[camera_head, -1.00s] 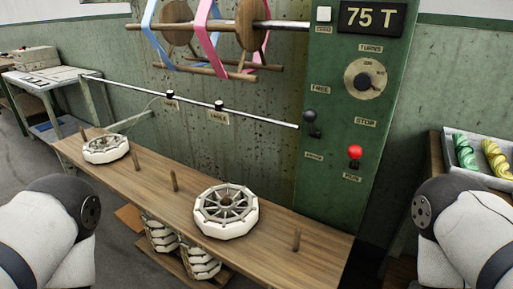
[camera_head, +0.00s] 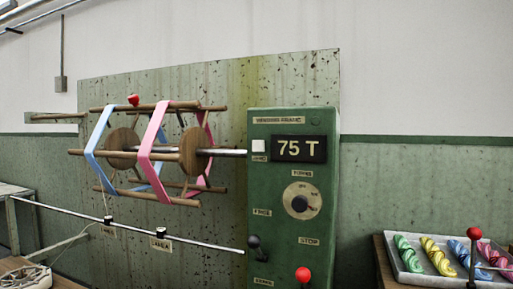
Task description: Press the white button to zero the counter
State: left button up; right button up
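Neither of my grippers shows in the head view.
The reel (camera_head: 155,154) with blue and pink bands is left of the panel. A dial (camera_head: 301,201), a black lever (camera_head: 254,243) and a red knob (camera_head: 303,275) are lower on the panel. A tray (camera_head: 408,275) of coloured skeins stands at the right, with a red-topped rod (camera_head: 474,234) before it.

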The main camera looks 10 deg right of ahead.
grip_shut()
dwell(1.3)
